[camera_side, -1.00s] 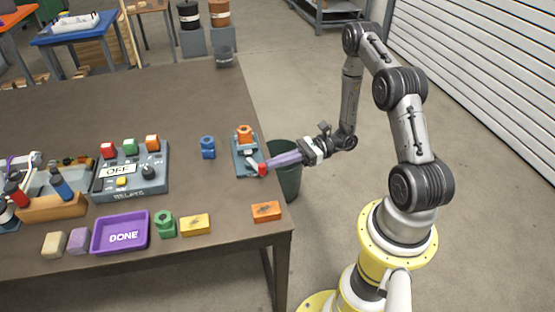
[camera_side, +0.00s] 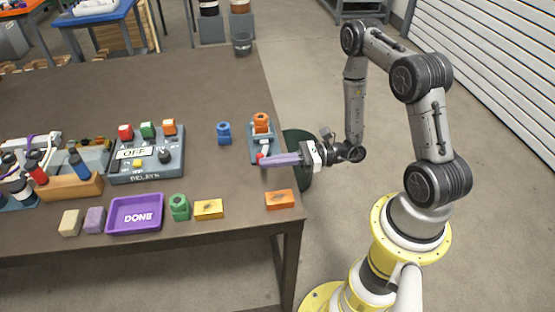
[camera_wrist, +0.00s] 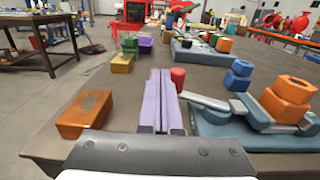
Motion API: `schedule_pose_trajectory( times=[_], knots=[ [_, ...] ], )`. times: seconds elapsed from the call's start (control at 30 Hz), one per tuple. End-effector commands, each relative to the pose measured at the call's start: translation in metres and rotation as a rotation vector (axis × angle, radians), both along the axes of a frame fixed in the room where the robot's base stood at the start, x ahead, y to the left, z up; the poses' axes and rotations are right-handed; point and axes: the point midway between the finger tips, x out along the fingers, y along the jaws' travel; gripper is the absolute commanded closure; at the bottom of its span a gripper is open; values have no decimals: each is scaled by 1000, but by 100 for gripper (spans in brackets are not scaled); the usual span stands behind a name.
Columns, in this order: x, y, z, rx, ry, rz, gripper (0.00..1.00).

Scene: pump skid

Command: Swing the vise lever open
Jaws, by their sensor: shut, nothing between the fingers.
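The vise (camera_side: 254,155) is a blue-grey fixture near the table's right edge, with an orange hex part (camera_side: 261,120) in it. Its grey lever (camera_wrist: 205,102) ends in a red knob (camera_side: 260,156), which also shows in the wrist view (camera_wrist: 178,78). My gripper (camera_side: 264,161) has long purple fingers, shut together and empty. The fingertips (camera_wrist: 160,75) are low over the table, right beside the knob; in the wrist view the knob is just right of them. I cannot tell whether they touch it. The fingers partly cover the vise's front in the side view.
An orange block (camera_side: 280,199) lies in front of my gripper, left of it in the wrist view. A blue part (camera_side: 224,133) stands left of the vise. A relay box (camera_side: 147,160), purple tray (camera_side: 136,214), green part (camera_side: 179,207) and yellow block (camera_side: 209,209) are further left. A dark bin stands beside the table.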

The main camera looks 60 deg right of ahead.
Motion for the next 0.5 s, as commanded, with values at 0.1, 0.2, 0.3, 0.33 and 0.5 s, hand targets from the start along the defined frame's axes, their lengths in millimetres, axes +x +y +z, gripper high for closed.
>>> schedule_pose_trajectory(
  times=[0.1, 0.2, 0.3, 0.33, 0.5],
  knots=[
    [3, 3, 0, 0, 0, 1, 100],
    [5, 5, 0, 0, 0, 1, 100],
    [6, 6, 0, 0, 0, 1, 100],
    [7, 6, 0, 0, 0, 1, 100],
    [7, 7, 0, 1, 1, 0, 100]
  ],
)
